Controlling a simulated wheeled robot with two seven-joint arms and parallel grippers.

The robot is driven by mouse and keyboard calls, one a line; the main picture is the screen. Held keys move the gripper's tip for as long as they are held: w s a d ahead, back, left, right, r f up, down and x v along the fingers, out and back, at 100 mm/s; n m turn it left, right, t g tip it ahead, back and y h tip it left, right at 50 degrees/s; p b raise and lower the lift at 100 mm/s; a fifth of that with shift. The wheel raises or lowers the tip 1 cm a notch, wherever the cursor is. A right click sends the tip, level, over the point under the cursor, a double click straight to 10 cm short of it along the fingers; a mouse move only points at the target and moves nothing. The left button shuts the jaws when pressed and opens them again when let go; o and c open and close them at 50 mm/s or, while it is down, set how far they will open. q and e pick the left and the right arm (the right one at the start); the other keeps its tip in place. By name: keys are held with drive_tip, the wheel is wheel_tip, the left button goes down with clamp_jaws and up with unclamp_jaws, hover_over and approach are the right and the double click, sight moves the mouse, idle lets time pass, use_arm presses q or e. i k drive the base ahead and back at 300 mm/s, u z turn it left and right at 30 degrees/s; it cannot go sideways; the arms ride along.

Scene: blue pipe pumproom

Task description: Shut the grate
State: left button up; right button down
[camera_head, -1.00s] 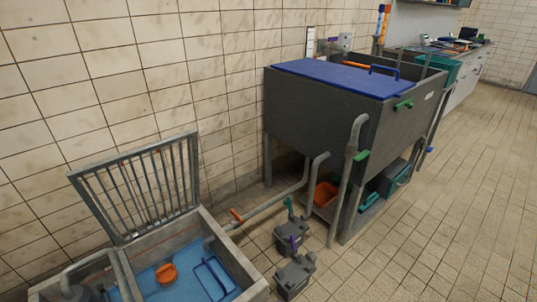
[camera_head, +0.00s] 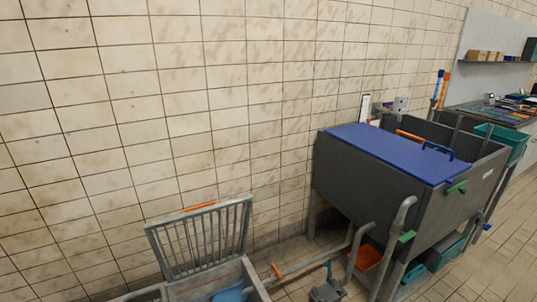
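The grate (camera_head: 202,240) is a grey barred metal panel in the lower left of the head view. It stands raised and open, tilted up against the tiled wall side, at the back of a grey pit (camera_head: 205,280). A piece of the pit's blue inside (camera_head: 232,292) shows at the bottom edge; most of the pit is cut off by the frame. An orange strip (camera_head: 199,206) shows at the grate's top edge. Neither of my grippers is in view.
A large grey tank (camera_head: 370,190) with a blue lid (camera_head: 390,152) stands to the right on legs, with grey pipes (camera_head: 402,220) in front. An orange bin (camera_head: 367,258) is under it. A grey pump unit (camera_head: 327,290) sits on the floor. Free floor (camera_head: 500,255) lies at right.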

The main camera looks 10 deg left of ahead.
sight(247, 200)
drive_tip(key=u, duration=1.35)
drive_tip(key=k, duration=0.6)
drive_tip(key=z, duration=0.1)
drive_tip(key=i, duration=1.05)
drive_tip(key=u, duration=0.55)
